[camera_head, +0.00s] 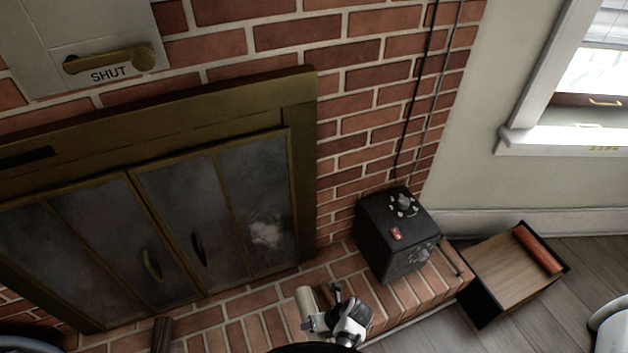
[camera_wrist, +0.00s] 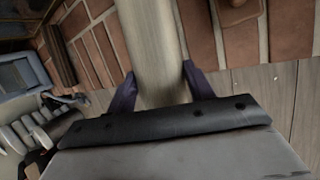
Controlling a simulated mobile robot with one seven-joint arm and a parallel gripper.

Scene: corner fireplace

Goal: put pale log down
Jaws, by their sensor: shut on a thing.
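The pale log (camera_wrist: 150,45) is between the two fingers of my gripper (camera_wrist: 158,88) in the wrist view. The fingers are shut on its near end, and the log stretches away over the brick hearth. In the head view the pale log (camera_head: 307,302) shows as a short piece beside my gripper (camera_head: 325,312), above the hearth's front part. My gripper hides part of it. I cannot tell whether the log touches the bricks.
The brick hearth (camera_head: 237,335) runs below shut fireplace doors (camera_head: 200,215). A darker log (camera_head: 163,333) stands at its left. A black box (camera_head: 385,250) with a red item on top is at right. Beyond it, a wooden-topped box (camera_head: 505,270) holds a reddish roll (camera_head: 538,248).

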